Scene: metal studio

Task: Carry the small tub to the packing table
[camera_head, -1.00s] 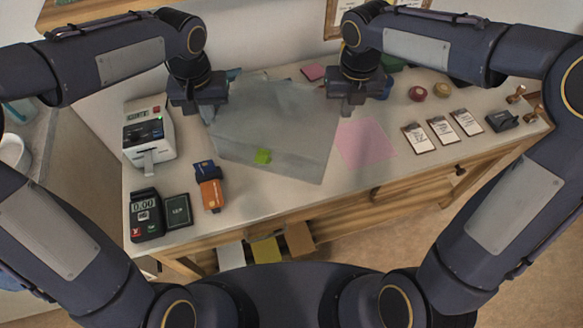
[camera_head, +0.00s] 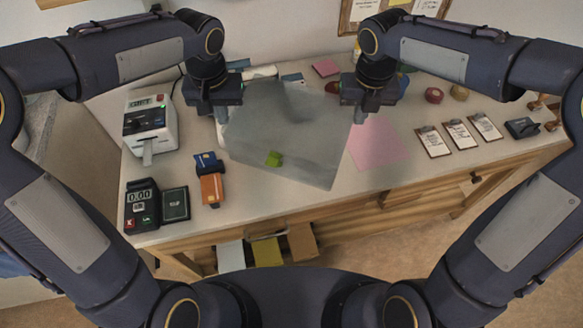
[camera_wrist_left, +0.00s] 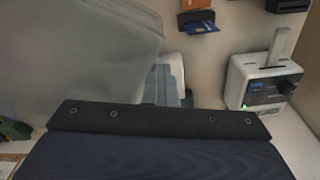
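A wall is close behind. Open floor (camera_head: 400,260) shows in front.

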